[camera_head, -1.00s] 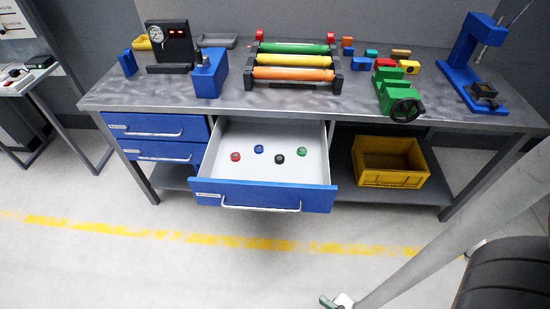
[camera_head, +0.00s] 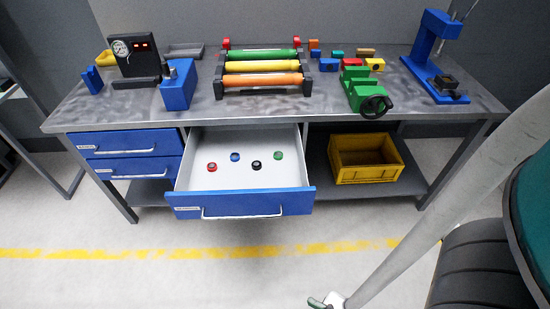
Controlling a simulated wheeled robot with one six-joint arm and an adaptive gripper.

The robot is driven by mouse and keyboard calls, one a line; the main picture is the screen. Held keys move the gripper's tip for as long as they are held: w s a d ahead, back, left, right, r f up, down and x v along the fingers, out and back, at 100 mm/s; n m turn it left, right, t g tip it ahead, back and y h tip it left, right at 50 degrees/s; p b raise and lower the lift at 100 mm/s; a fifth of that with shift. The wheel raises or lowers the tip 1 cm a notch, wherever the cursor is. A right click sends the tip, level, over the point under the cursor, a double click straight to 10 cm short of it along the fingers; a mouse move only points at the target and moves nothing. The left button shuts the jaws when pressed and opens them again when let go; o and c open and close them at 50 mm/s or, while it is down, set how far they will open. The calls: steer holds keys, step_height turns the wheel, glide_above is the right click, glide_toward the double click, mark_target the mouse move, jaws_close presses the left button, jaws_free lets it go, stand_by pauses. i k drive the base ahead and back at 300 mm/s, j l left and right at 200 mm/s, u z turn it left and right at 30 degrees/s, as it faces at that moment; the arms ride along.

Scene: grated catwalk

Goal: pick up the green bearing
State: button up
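The green bearing (camera_head: 278,155) is a small ring lying flat in the open drawer (camera_head: 240,142), toward its back right. A black bearing (camera_head: 256,165) lies just in front and left of it, apart from it. A blue bearing (camera_head: 235,157) and a red bearing (camera_head: 212,167) lie further left in the same drawer. Nothing covers the green bearing. Only my grey arm link crosses the right side, ending in a small part cut off at the bottom edge.
The drawer sticks out of a metal workbench (camera_head: 205,112). Shut blue drawers (camera_head: 130,142) are to its left. A yellow crate (camera_head: 365,178) stands on the lower shelf to the right. A roller rack (camera_head: 262,94) and a green vise (camera_head: 357,90) stand on top. Floor before the bench is clear.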

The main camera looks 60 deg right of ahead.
mark_target(277, 156)
steer(key=i+l+z, duration=0.2)
steer(key=l, duration=0.2)
steer(key=l+z, duration=0.15)
steer(key=l, duration=0.3)
steer(key=i+l+z, duration=0.2)
steer(key=l, duration=0.2)
